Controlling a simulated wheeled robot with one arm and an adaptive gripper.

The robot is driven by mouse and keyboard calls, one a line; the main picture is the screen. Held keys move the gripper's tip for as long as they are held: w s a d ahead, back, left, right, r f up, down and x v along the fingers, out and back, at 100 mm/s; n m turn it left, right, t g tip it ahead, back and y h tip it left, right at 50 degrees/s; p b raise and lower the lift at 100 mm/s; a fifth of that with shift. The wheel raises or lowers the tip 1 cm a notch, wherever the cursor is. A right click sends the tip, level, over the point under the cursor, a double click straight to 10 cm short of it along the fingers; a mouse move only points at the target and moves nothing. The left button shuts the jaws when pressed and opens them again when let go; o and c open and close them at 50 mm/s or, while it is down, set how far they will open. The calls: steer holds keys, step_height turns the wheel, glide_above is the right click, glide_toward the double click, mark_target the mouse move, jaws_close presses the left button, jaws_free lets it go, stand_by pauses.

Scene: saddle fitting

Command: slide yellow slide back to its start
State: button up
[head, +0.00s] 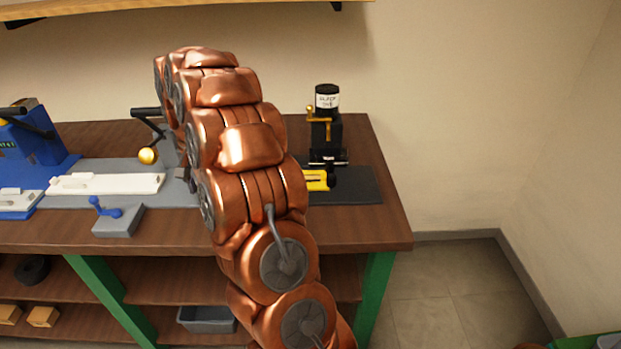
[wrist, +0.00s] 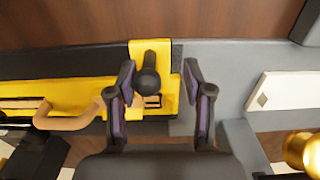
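The yellow slide (wrist: 162,55) lies on a grey plate in the wrist view, with a yellow body stretching to the left. A black knob (wrist: 148,82) stands up from it. My gripper (wrist: 159,70) is open, its two fingers on either side of the knob. The knob is closer to the left finger, with a clear gap to the right finger; whether it touches the left one I cannot tell. In the head view part of the yellow slide (head: 316,180) shows at the right of my copper arm, which hides my gripper and the rest.
A black press with a labelled bottle (head: 327,97) stands behind the slide. A gold ball handle (head: 148,156), white bar (head: 110,184), grey block with blue lever (head: 118,219) and blue press (head: 35,147) are on the left. The dark mat (head: 355,187) is clear at its right.

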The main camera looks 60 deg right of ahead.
steer(key=shift+s+d, duration=0.15)
steer(key=shift+r+p, duration=0.55)
steer(key=shift+r, duration=2.4)
